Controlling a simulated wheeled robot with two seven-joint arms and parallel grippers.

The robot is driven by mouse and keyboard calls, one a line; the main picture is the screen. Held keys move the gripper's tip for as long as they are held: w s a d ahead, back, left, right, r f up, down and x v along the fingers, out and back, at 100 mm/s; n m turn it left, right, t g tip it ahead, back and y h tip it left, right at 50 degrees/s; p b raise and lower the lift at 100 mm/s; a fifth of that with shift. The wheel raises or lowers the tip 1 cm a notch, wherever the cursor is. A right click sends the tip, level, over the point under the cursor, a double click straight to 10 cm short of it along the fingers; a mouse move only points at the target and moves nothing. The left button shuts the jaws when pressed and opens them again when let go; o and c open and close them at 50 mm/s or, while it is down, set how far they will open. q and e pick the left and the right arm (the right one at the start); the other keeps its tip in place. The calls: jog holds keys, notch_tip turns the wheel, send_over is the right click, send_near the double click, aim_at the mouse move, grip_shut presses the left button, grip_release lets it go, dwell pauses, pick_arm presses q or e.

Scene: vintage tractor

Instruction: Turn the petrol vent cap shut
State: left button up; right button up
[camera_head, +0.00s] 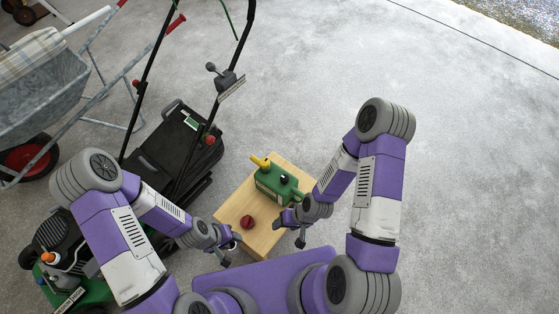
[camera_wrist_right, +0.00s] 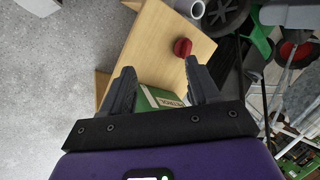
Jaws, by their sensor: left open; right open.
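A green petrol can (camera_head: 277,186) with a yellow spout stands on a small wooden stand (camera_head: 232,208). A small dark cap (camera_head: 284,178) shows on its top; how far it is turned I cannot tell. In the right wrist view, part of the green can (camera_wrist_right: 158,97) with its label shows between and beyond the fingers. A round red cap-like piece (camera_head: 247,222) lies on the wood, apart from the can. My right gripper (camera_head: 290,232) is open beside the near right side of the can. My left gripper (camera_head: 233,248) is open and empty by the stand's near left edge.
A lawn mower (camera_head: 165,155) with a black grass box and tall handle stands close left of the stand. A wheelbarrow (camera_head: 45,90) is at the far left. The concrete floor (camera_head: 460,150) to the right is clear.

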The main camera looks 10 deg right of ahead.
jog(key=w+d+f+n+t+y+b, duration=0.1)
jog(key=w+f+n+t+y+b, duration=0.2)
jog(key=w, duration=0.4)
jog(key=n+t+b, duration=0.3)
jog(key=n+t, duration=0.3)
jog(key=t, duration=0.1)
send_near(287, 180)
jog(key=x, duration=0.4)
jog(key=shift+s+a+f, duration=0.1)
jog(key=shift+w+y, duration=0.25)
jog(key=shift+y, duration=0.05)
jog(key=b+x, duration=0.2)
jog(key=x, duration=0.5)
jog(key=shift+w, duration=0.1)
